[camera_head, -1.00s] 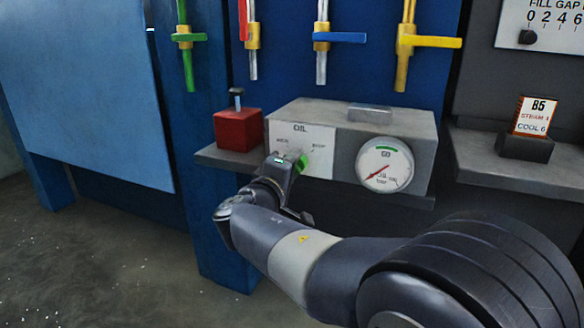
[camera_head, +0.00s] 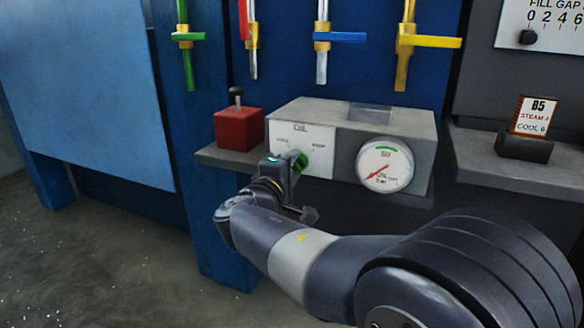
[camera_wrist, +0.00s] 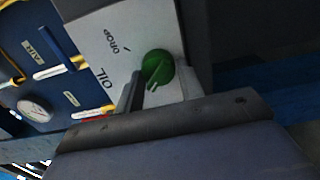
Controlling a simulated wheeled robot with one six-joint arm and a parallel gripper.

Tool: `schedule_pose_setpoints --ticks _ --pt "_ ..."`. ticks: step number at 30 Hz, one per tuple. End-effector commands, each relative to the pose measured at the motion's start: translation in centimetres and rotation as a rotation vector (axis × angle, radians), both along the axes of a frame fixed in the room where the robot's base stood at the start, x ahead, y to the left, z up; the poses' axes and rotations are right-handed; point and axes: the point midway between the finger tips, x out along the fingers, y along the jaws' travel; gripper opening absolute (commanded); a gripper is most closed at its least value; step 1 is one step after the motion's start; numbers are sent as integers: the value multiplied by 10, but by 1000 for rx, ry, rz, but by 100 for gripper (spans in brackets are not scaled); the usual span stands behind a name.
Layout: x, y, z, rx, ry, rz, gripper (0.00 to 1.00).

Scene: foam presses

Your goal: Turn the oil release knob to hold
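The round green oil knob (camera_head: 298,160) is on the white OIL plate (camera_head: 317,161) of the grey box, partly hidden by my gripper (camera_head: 291,182). In the wrist view the knob (camera_wrist: 158,66) lies between my two dark fingers (camera_wrist: 160,86), which look spread apart. The left finger is close to the knob and a gap shows on the right. A pale line on the knob is at its lower side, away from the DROP mark (camera_wrist: 117,42). The hold mark is small and blurred in the head view and not seen in the wrist view.
A round gauge (camera_head: 384,165) is on the box right of the knob. A red block (camera_head: 238,129) with a black-topped stem stands left of the box. Coloured valve levers hang above. A card stand (camera_head: 524,145) is at the right.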

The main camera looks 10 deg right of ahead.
Motion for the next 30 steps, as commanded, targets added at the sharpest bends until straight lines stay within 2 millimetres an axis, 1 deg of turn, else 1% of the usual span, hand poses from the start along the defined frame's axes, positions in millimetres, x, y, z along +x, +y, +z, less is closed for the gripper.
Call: schedule_pose_setpoints --ticks 1,7,14,17,20,30 --pt "0 0 -1 0 1 0 40" --pt "0 0 0 0 0 1 56" --pt "0 0 0 0 -1 1 56" --pt "-4 4 1 1 -2 3 56" --pt "-13 11 2 0 -1 5 56" --pt "-63 48 2 -1 -1 6 56"
